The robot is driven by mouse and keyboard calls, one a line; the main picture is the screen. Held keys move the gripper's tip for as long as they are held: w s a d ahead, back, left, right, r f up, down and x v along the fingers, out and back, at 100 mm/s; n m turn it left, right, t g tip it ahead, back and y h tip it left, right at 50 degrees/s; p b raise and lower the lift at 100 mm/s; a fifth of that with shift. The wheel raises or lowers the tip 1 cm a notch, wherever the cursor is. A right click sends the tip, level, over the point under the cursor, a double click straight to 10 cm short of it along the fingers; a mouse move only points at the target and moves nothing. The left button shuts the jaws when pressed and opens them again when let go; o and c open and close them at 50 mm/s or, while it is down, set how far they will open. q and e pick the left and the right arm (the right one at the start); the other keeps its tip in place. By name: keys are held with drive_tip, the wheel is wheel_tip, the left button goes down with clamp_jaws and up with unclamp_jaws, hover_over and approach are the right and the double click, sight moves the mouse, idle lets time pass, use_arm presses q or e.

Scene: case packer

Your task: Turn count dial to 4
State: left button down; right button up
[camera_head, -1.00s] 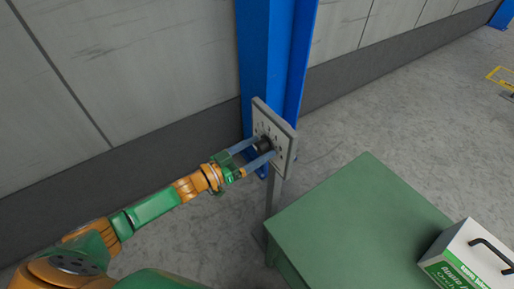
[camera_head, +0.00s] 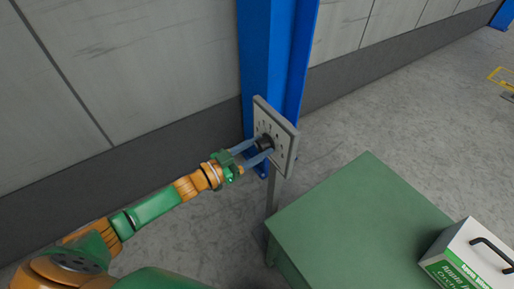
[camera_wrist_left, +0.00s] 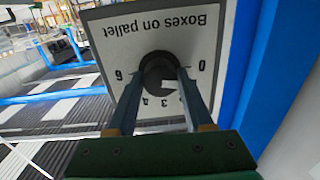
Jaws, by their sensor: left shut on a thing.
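The count dial is a dark round knob (camera_head: 265,142) on a pale square plate (camera_head: 284,147) with dark marks, mounted on a post. In the left wrist view the plate (camera_wrist_left: 150,30) reads "Boxes on pallet" upside down. The knob (camera_wrist_left: 158,70) is there too, with a small white mark on its lower right side. A 6 shows left of it, a 0 right, and a 3 and a 4 below; other numbers are hidden by the fingers. My left gripper (camera_head: 265,147) is shut on the knob, one finger on each side. My right gripper is not seen.
A blue column (camera_head: 265,60) stands directly behind the plate, against a grey wall. A green box-like table (camera_head: 360,215) stands right of the post, with a white and green case (camera_head: 475,255) with a black handle at its right. Grey floor is open beyond.

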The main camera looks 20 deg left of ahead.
use_arm(q)
drive_tip(key=m+b, duration=0.1)
drive_tip(key=m, duration=0.4)
drive_tip(key=shift+m, duration=0.3)
drive_tip(key=m+b, duration=0.1)
drive_tip(key=m, duration=0.4)
drive_tip(key=shift+m, duration=0.3)
drive_tip(key=m+b, duration=0.2)
drive_tip(key=m, duration=0.4)
drive_tip(key=shift+w+h+b, duration=0.1)
drive_tip(key=shift+h+b, duration=0.25)
drive_tip(key=shift+h, duration=0.05)
drive_tip(key=m+b, duration=0.1)
drive_tip(key=m, duration=0.3)
drive_tip(key=shift+r+m, duration=0.15)
drive_tip(key=shift+m, duration=0.15)
drive_tip(key=shift+a+r+m+b, duration=0.1)
drive_tip(key=shift+m+b, duration=0.2)
drive_tip(key=shift+b, duration=0.05)
drive_tip(key=shift+c, duration=2.2)
unclamp_jaws()
drive_tip(key=shift+o, duration=0.8)
drive_tip(key=shift+w, duration=0.1)
drive_tip(key=shift+f, duration=0.25)
